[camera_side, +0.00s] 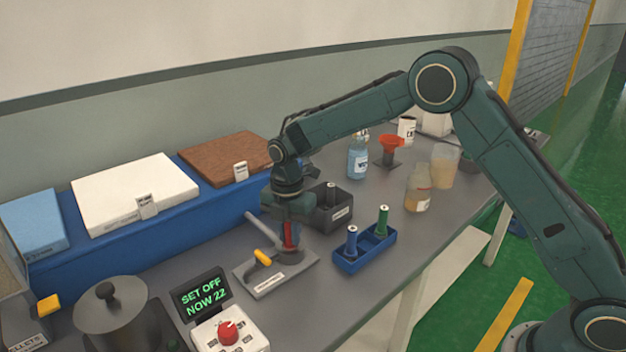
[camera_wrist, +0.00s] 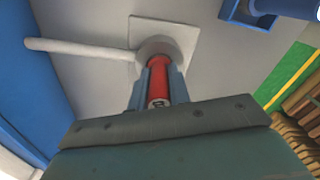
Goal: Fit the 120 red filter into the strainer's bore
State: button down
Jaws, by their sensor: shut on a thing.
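The red filter (camera_side: 290,236) is upright between the jaws of my gripper (camera_side: 289,232). In the wrist view the red filter (camera_wrist: 158,80) shows between the two fingers of my gripper (camera_wrist: 160,82), its labelled end toward the camera. The strainer (camera_side: 289,255) is a grey fitting on a flat plate with a pale side pipe. In the wrist view the strainer (camera_wrist: 172,45) lies right at the filter's far end. The filter's lower end is at the bore, but how deep it sits is hidden.
A yellow-handled lever (camera_side: 263,257) is close to the strainer's left. A blue tray (camera_side: 365,250) with blue and green filters stands to the right, and a dark bin (camera_side: 333,212) stands behind. A control box (camera_side: 230,335) with a display is in front.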

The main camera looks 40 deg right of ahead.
jog(key=shift+f, duration=0.15)
jog(key=c, duration=1.3)
grip_release()
notch_tip(320, 180, up, 12)
jog(key=shift+f, duration=0.1)
jog(key=shift+r, duration=0.25)
jog(key=shift+r, duration=0.1)
